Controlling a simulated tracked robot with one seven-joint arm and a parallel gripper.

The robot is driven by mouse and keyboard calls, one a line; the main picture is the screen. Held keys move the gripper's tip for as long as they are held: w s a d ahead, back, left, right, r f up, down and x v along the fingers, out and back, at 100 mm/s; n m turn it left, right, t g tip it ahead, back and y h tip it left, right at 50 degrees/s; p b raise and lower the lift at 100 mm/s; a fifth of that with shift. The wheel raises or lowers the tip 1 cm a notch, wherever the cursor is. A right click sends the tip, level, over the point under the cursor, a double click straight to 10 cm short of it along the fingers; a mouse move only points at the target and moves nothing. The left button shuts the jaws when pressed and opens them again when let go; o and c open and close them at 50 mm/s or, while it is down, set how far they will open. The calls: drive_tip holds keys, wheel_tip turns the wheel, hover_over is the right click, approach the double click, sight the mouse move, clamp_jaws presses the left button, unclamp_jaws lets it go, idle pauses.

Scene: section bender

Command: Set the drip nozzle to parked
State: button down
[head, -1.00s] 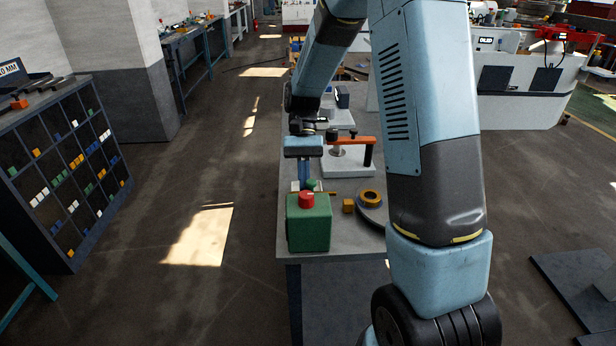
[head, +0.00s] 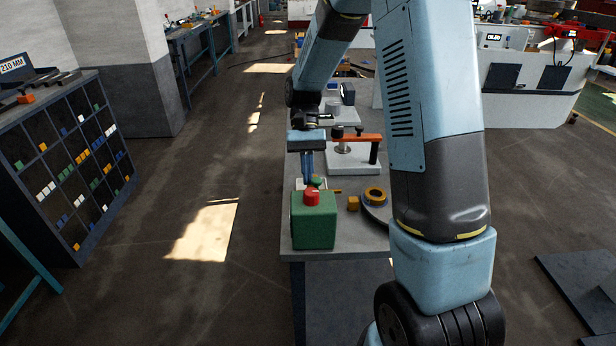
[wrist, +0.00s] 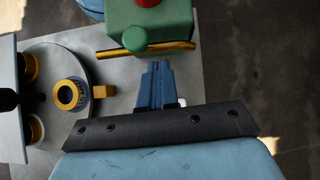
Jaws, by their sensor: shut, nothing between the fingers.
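A green box (head: 313,222) with a red button on top stands at the near end of the bench. A thin brass rod (wrist: 160,48), which looks like the drip nozzle, lies across the box side facing my gripper, with a round green knob (wrist: 135,39) beside it. In the head view a short piece of the rod (head: 334,191) shows behind the box. My gripper (wrist: 158,66) is shut and empty, its fingertips close to the middle of the rod. I cannot tell whether they touch it. In the head view my gripper (head: 308,180) points down behind the box, tips partly hidden.
A dark round plate with a yellow ring (head: 375,195) and a small orange block (head: 353,203) sit right of the box. Beyond stands a white base with an orange arm (head: 355,138). Open floor lies left of the bench.

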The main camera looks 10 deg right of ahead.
drive_tip(key=w+d+f+v, duration=0.1)
drive_tip(key=v, duration=1.1)
drive_tip(key=shift+w, duration=0.1)
drive_tip(key=s+d+r+t, duration=0.3)
drive_tip(key=s+r+t, duration=0.3)
drive_tip(key=s+r, duration=0.45)
drive_tip(key=s+d+r+n+t+h, duration=0.1)
drive_tip(key=s+d+t, duration=0.2)
drive_tip(key=s+t, duration=0.4)
drive_tip(key=shift+s+d+r+n, duration=0.15)
drive_tip(key=shift+s+n, duration=0.15)
drive_tip(key=shift+s, duration=4.1)
